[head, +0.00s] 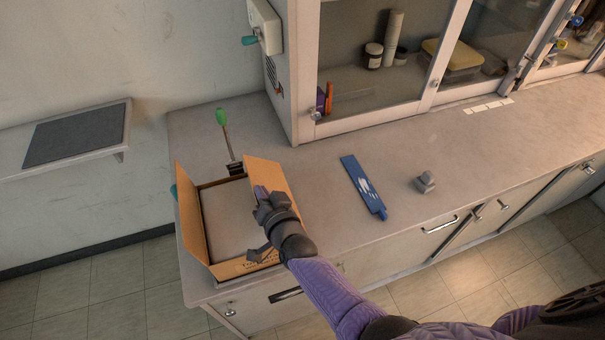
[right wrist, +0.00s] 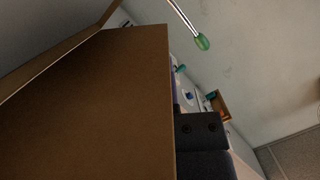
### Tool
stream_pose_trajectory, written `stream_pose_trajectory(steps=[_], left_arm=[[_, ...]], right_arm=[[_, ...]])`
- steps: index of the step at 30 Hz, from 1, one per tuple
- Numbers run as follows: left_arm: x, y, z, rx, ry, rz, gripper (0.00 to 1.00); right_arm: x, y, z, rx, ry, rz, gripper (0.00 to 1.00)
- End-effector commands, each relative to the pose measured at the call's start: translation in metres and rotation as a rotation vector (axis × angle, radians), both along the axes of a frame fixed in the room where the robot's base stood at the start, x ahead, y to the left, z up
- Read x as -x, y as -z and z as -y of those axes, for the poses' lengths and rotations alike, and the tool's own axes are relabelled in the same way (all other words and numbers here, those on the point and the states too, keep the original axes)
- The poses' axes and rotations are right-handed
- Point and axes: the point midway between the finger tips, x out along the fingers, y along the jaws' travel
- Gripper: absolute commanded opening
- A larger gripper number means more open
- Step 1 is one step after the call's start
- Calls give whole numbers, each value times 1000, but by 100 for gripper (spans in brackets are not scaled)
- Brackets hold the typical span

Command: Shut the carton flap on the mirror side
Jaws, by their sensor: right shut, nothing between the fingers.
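An open carton (head: 192,240) stands at the left end of the counter, with a pale grey filling or panel inside. Its left flap (head: 189,213) stands up and leans outward. Its right flap (head: 268,178) is also raised. My right gripper (head: 262,196) is shut and empty, at the right flap and partly covering it. In the right wrist view a brown cardboard flap (right wrist: 95,105) fills the left half, close beside the dark fingers (right wrist: 202,148). Whether they touch it I cannot tell. No mirror is clearly recognisable. My left gripper is not in view.
A blue flat item (head: 358,178) and a small grey block (head: 425,182) lie to the right on the counter (head: 400,215). A glass-fronted cabinet (head: 380,60) stands at the back. The counter between is clear.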

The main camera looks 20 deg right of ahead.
Motion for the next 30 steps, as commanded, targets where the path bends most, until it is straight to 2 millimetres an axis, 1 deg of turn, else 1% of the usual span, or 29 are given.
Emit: stream_pose_trajectory(steps=[7,17,27,30], left_arm=[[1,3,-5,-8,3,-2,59],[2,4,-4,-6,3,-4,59],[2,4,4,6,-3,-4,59],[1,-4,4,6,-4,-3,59]], right_arm=[[0,7,2,-4,1,1,0],[0,9,3,-6,0,0,0],[0,8,3,-7,1,0,0],[-2,-1,4,-6,1,2,0]])
